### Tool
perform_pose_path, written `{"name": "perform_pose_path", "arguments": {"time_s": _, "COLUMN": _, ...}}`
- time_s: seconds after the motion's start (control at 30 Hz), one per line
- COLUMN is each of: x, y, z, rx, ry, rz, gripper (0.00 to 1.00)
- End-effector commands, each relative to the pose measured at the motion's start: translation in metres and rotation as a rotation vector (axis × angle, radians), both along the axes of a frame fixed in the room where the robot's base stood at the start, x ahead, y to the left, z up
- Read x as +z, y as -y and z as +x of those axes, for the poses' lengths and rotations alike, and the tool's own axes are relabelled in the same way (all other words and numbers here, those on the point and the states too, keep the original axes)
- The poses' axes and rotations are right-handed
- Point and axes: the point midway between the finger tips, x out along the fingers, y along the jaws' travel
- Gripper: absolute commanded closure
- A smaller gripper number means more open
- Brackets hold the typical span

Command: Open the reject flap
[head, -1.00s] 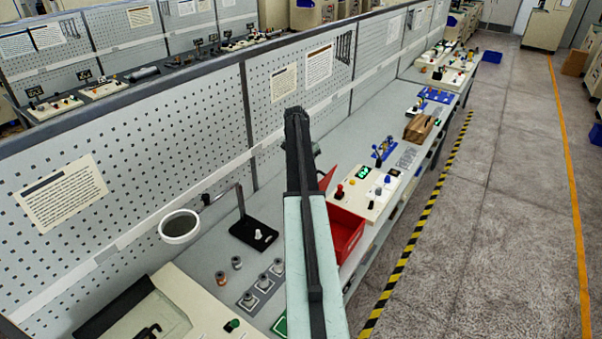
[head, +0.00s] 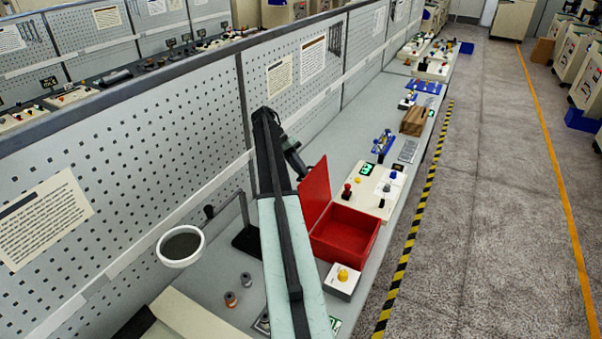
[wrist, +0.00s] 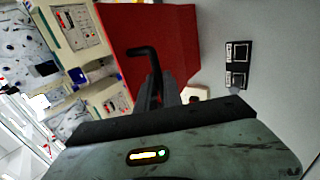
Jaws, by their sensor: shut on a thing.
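The red reject flap (head: 314,190) stands raised on the left side of a red bin (head: 345,235), whose inside is open to view in the head view. The flap fills the upper middle of the wrist view (wrist: 150,25). A black bent handle (wrist: 143,51) lies in front of it and runs down into my gripper (wrist: 166,88). My gripper is shut on this handle. In the head view my gripper (head: 299,166) is at the flap's far left side, and my arm hides part of the bench there.
A cream control box (head: 375,187) with knobs stands just beyond the bin. A box with a yellow button (head: 343,279) is on the near side. A pegboard wall (head: 120,150) runs along the bench's back.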

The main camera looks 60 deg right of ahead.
Motion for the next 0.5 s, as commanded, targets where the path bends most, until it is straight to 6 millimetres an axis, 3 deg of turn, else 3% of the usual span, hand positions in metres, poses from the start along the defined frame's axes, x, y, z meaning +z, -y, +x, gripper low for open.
{"name": "perform_pose_path", "arguments": {"time_s": 0.03, "x": -0.0019, "y": -0.0003, "z": 0.0075, "rx": 0.012, "ry": 0.011, "rz": -0.001, "gripper": 1.0}}
{"name": "perform_pose_path", "arguments": {"time_s": 0.3, "x": -0.002, "y": -0.0009, "z": 0.0089, "rx": 0.013, "ry": 0.015, "rz": 0.002, "gripper": 1.0}}
{"name": "perform_pose_path", "arguments": {"time_s": 0.33, "x": -0.002, "y": -0.0007, "z": 0.0087, "rx": 0.013, "ry": 0.015, "rz": 0.002, "gripper": 0.81}}
{"name": "perform_pose_path", "arguments": {"time_s": 0.37, "x": -0.002, "y": -0.0007, "z": 0.0085, "rx": 0.012, "ry": 0.015, "rz": 0.003, "gripper": 0.73}}
{"name": "perform_pose_path", "arguments": {"time_s": 0.4, "x": -0.0019, "y": -0.0004, "z": 0.0078, "rx": 0.011, "ry": 0.014, "rz": 0.003, "gripper": 0.67}}
{"name": "perform_pose_path", "arguments": {"time_s": 0.5, "x": -0.0016, "y": 0.0004, "z": 0.0062, "rx": 0.009, "ry": 0.013, "rz": 0.002, "gripper": 0.67}}
